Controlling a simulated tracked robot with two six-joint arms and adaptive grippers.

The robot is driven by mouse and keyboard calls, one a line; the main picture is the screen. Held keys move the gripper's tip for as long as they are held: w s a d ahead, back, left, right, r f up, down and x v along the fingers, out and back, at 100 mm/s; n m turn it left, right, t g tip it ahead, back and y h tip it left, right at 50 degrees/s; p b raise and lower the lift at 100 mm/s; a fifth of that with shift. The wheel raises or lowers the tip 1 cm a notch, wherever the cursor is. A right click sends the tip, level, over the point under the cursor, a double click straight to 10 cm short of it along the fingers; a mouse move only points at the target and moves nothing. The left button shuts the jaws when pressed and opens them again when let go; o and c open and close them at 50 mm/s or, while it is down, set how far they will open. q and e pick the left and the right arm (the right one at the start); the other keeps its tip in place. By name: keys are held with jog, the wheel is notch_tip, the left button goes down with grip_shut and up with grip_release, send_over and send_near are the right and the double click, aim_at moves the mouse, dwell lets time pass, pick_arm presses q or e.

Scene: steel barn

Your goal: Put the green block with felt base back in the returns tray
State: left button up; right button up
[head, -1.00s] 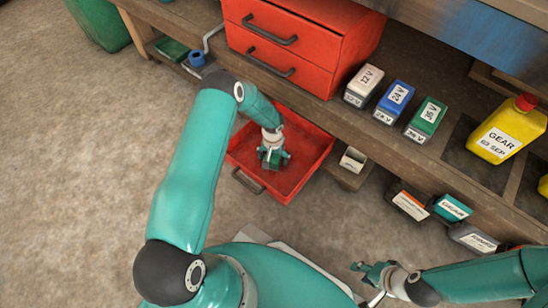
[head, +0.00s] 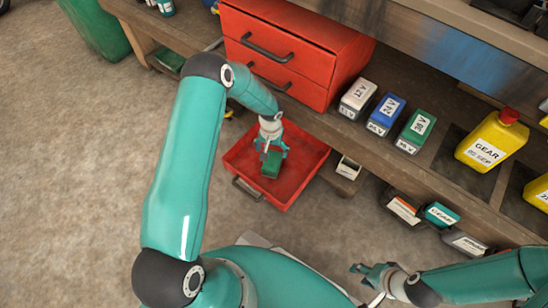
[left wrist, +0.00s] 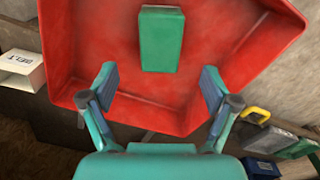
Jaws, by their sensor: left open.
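A green block (head: 271,166) lies on the floor of the red open tray (head: 298,186), which has a dark handle at its front. The block also shows in the left wrist view (left wrist: 161,40), flat and apart from both fingers; its underside is hidden. My left gripper (head: 272,151) points down just above the block. In the left wrist view its fingers (left wrist: 156,84) are spread wide with nothing between them. My right gripper (head: 363,283) is low at the bottom right of the head view, its fingers apart and empty.
A red drawer cabinet (head: 290,50) stands behind the tray. White 12V, blue 24V (head: 385,115) and green 36V (head: 417,131) blocks stand on the bench beside a yellow gear oil jug (head: 491,142).

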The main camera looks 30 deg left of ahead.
pick_arm(q)
jog(key=s+d+r+h, duration=0.1)
jog(key=s+d+h, duration=0.1)
jog(key=s+d, duration=0.7)
jog(key=s+d+r+m+h, duration=0.1)
jog(key=s+d+r+h, duration=0.1)
jog(key=s+d, duration=0.8)
jog(key=shift+s+m+t, duration=0.3)
jog(key=shift+s, duration=0.5)
jog(key=shift+d+r, duration=0.1)
